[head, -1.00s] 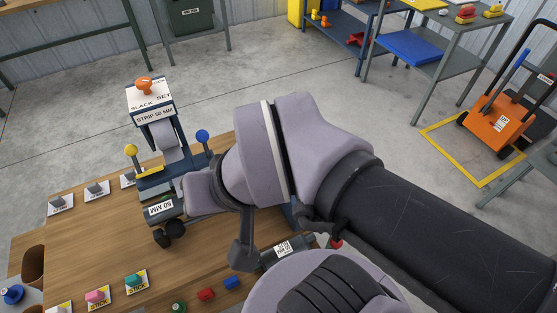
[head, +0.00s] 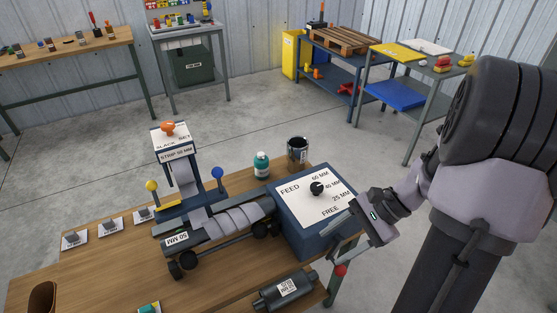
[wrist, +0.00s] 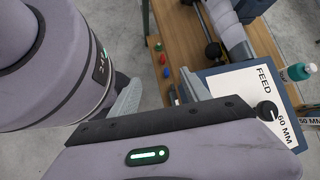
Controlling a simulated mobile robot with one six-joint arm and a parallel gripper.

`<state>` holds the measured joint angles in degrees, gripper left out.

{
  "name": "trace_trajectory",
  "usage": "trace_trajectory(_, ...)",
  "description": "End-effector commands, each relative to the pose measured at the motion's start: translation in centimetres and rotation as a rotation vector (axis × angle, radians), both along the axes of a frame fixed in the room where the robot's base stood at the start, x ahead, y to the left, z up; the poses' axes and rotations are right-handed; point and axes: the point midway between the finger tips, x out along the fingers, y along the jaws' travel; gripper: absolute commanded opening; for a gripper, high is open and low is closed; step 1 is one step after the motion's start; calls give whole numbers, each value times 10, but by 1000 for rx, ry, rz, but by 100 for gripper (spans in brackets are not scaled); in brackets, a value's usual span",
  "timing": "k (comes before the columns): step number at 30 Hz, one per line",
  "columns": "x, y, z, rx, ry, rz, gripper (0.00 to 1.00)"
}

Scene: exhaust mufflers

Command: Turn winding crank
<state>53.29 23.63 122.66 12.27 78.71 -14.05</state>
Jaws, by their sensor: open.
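The winding machine has a blue feed box (head: 300,238) at the bench's right end. Its white top reads FEED, 60, 40, 25 MM and FREE, around a dark knob (head: 317,188); the knob also shows in the wrist view (wrist: 267,111). A red ball (head: 341,270) shows low beside the box's right side; it may be the crank's grip, but the crank arm is not clear. My gripper (head: 335,240) is open and empty at the box's right side, above the red ball. Its spread fingers show in the wrist view (wrist: 160,90). Contact with the box cannot be told.
A grey wrapped cylinder (head: 225,226) lies left of the box. A tape stand (head: 182,175) with yellow and blue ball levers stands behind it. A teal bottle (head: 261,166) and dark can (head: 297,152) stand behind the box. A dark muffler (head: 285,290) lies in front.

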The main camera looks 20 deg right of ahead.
Motion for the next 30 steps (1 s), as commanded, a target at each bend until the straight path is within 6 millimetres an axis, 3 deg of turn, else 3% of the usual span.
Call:
trace_trajectory(3,-30,-54,-58,305,39,-331,55)
trace_trajectory(6,-65,-85,-112,566,-1,-627,55)
trace_trajectory(9,-96,-97,-159,781,-82,-884,55)
trace_trajectory(12,-116,-98,-192,925,-161,-1066,55)
trace_trajectory(16,-126,-96,-212,1010,-218,-1174,55)
trace_trajectory(20,-113,-91,-215,1021,-224,-1182,55)
trace_trajectory(30,-20,-63,-217,1019,-218,-1176,55)
